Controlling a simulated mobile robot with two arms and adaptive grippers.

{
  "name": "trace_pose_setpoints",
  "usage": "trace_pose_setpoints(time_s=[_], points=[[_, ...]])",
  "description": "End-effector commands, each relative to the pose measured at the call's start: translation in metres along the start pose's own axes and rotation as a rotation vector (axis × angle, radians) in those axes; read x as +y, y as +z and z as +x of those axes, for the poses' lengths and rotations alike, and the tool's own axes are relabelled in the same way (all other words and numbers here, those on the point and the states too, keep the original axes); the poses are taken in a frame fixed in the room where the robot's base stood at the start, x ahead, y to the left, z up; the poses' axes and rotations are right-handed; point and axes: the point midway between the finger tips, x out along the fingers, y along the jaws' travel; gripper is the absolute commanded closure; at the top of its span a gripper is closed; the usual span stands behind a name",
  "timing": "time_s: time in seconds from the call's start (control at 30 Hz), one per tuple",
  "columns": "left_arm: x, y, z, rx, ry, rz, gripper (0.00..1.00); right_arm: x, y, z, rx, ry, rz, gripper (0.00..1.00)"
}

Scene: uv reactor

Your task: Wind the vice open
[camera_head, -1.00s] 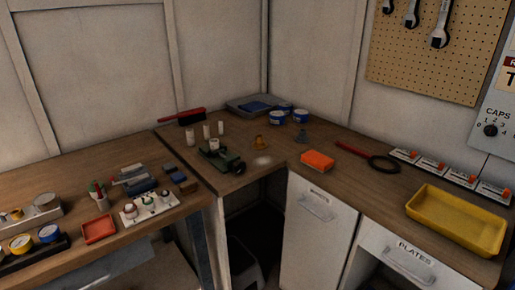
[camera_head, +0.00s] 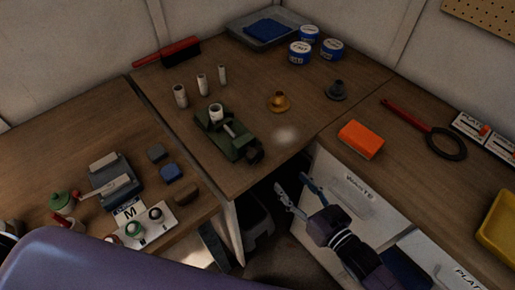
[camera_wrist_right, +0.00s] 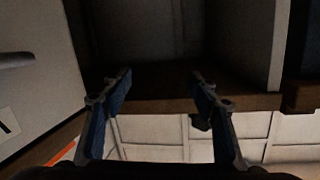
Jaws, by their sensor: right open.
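The green vice (camera_head: 226,138) stands on the corner bench near its front edge. A pale hollow cylinder (camera_head: 216,112) sits upright at its jaws; I cannot tell whether it is clamped. The dark round end of the vice (camera_head: 255,155) faces the front edge. My right gripper (camera_head: 295,188) is open and empty, in front of the bench and lower right of the vice, apart from it. Its two spread fingers also show in the right wrist view (camera_wrist_right: 160,88), with nothing between them. My left gripper is out of view.
An orange block (camera_head: 361,139) and a red-handled ring tool (camera_head: 425,129) lie on the right bench. White cylinders (camera_head: 202,85), a brass piece (camera_head: 278,101) and blue-labelled tins (camera_head: 300,52) stand behind the vice. The waste drawer front (camera_head: 345,190) is beside my right gripper.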

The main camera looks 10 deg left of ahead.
Motion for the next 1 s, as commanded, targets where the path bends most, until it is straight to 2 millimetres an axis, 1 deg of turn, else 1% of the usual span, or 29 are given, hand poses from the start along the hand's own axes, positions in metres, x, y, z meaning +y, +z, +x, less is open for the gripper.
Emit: trace_pose_setpoints(time_s=[0.03,0.1,0.2,0.27,0.37,0.7,0.83,1.0], points=[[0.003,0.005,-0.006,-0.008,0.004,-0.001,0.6,-0.021,-0.029,-0.003,0.04,-0.051,0.003,0.45],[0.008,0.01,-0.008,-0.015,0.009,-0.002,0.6,-0.044,-0.056,-0.007,0.082,-0.107,0.016,0.45],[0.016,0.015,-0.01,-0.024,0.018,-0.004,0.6,-0.065,-0.08,-0.013,0.12,-0.159,0.03,0.45],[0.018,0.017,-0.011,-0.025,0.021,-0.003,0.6,-0.072,-0.087,-0.013,0.131,-0.176,0.035,0.45],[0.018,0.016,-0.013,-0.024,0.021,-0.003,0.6,-0.078,-0.093,-0.007,0.14,-0.186,0.04,0.45],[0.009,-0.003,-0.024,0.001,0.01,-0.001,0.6,-0.087,-0.1,0.044,0.138,-0.185,0.039,0.45],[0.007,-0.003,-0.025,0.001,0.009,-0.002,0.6,-0.089,-0.101,0.056,0.138,-0.184,0.038,0.45],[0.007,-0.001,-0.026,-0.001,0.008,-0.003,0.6,-0.09,-0.1,0.061,0.136,-0.184,0.037,0.45]])
